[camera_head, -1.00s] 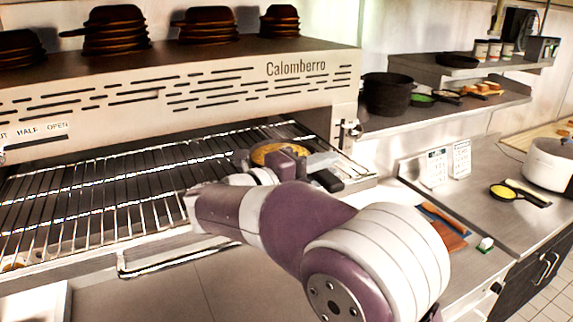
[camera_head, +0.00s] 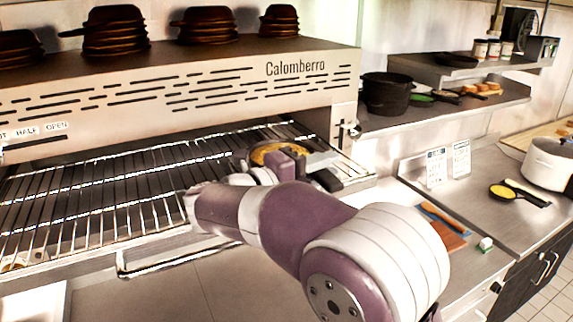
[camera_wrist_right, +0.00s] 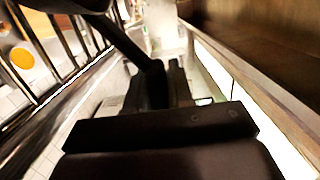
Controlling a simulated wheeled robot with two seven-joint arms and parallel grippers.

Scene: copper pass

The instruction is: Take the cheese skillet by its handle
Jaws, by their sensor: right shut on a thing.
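The cheese skillet (camera_head: 268,152) is a dark pan with a yellow-orange filling, at the right end of the grill's wire rack. My right gripper (camera_head: 318,168) is at its right side in the head view, partly hidden by my own wrist. In the right wrist view, the skillet's dark handle (camera_wrist_right: 128,42) runs diagonally down to my right gripper (camera_wrist_right: 160,84), whose dark fingers are shut on its end. The pan's edge is cut off at the top of that view. My left gripper is not in view.
The wire rack (camera_head: 110,195) sits under the grill body (camera_head: 200,85), with stacked dark pans on top. A black pot (camera_head: 386,94) stands on the right shelf. Another small yellow-filled pan (camera_head: 503,191) and a white pot (camera_head: 550,165) are on the right counter.

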